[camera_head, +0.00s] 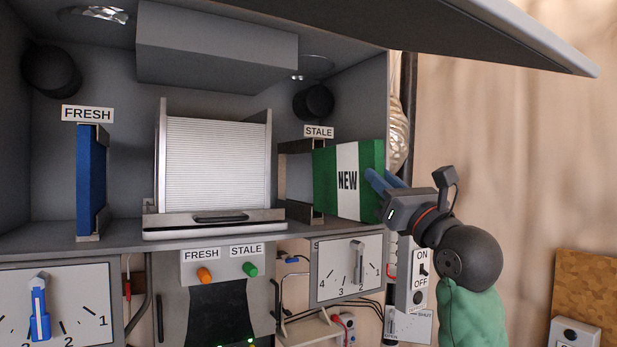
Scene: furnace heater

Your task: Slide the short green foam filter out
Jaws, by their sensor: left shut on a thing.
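The short green foam filter (326,182) has a white band marked NEW. It stands upright at the right of the open cabinet, below the STALE label (319,132). Its left edge meets the dark metal slot frame (296,170), and most of its face shows to the right of that frame. I cannot tell how much is still inside the slot. My left gripper (378,184) is at the filter's right edge, its blue fingers shut on it; the fingertips are partly hidden. My right gripper is not in view.
A blue filter (90,180) stands in the slot under the FRESH label (87,114). A white pleated filter (215,165) stands in the middle. The raised lid (480,30) overhangs the cabinet. Dials, buttons and an ON/OFF switch (421,270) lie below.

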